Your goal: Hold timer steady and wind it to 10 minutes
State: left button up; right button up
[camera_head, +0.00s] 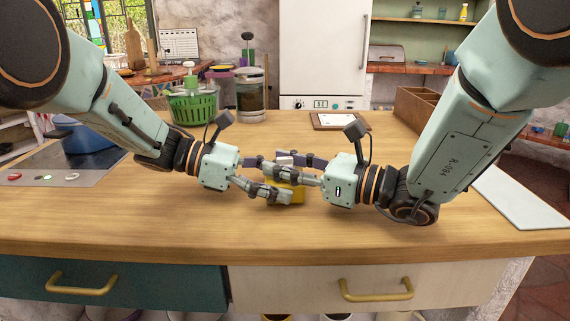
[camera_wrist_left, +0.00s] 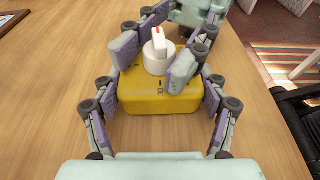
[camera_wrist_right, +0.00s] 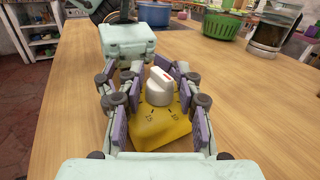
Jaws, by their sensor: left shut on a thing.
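The timer is a yellow block (camera_wrist_left: 160,98) with a white knob (camera_wrist_left: 157,58) on top that carries a red mark. It stands on the wooden counter, mostly hidden behind fingers in the head view (camera_head: 298,193). My left gripper (camera_head: 280,178) is shut on the timer's body, one finger on each side. My right gripper (camera_wrist_right: 160,92) comes from the opposite side with its fingers apart on either side of the knob, with a gap showing. In the right wrist view, dark numbers 15 and 10 show on the face; the red mark is on the knob's upper right.
A green basket (camera_head: 193,106) and a glass jar (camera_head: 251,95) stand at the back left. A clipboard (camera_head: 341,121) lies behind the grippers, and a wooden box (camera_head: 415,103) is at the back right. The counter in front of the grippers is clear.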

grip_shut()
jog(key=shift+m+t+h, duration=0.5)
jog(key=shift+t, duration=0.3)
jog(key=shift+o, duration=2.1)
grip_release()
jog(key=shift+d, duration=0.1)
jog(key=shift+v, duration=5.9)
